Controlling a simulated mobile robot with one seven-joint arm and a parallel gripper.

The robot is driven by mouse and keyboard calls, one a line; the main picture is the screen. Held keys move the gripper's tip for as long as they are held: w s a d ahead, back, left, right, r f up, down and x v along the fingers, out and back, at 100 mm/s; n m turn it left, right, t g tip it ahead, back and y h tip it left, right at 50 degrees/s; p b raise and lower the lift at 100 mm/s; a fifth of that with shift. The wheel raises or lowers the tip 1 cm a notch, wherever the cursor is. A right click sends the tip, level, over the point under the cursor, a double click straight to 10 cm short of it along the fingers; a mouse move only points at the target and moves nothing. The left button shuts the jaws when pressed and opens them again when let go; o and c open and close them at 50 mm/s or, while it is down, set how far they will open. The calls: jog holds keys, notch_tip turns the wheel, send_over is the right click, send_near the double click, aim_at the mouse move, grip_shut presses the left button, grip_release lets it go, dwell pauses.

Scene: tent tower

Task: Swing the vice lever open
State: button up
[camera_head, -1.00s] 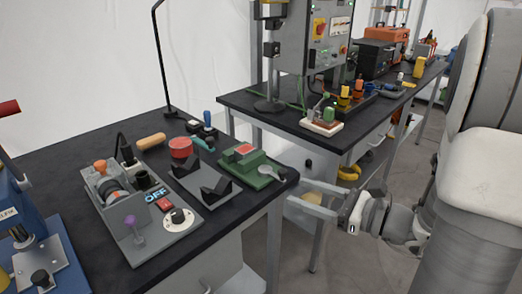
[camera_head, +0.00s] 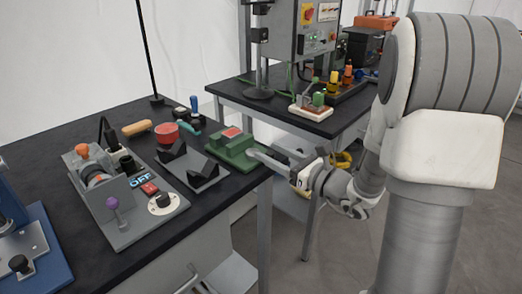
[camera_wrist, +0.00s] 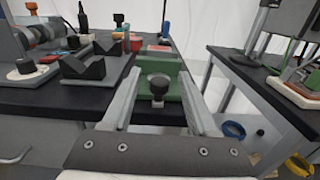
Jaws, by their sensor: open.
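The green vice (camera_head: 230,146) with a red block on top sits at the right end of the near bench in the head view. In the wrist view, the vice (camera_wrist: 153,66) is straight ahead, and its lever ends in a dark round knob (camera_wrist: 158,82) facing me. My gripper (camera_head: 267,158) is open at the bench's right edge, in front of the vice. In the wrist view, its two fingers (camera_wrist: 158,76) stand on either side of the knob, with gaps on both sides. In the head view the fingers hide most of the lever.
Left of the vice stand a grey V-block fixture (camera_head: 191,167), a red round button (camera_head: 166,132) and a grey control panel (camera_head: 130,208). A second bench (camera_head: 280,110) stands behind to the right. Yellow and blue rings (camera_wrist: 299,166) lie low at the right in the wrist view.

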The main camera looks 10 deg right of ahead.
jog(key=shift+x, duration=2.1)
grip_shut()
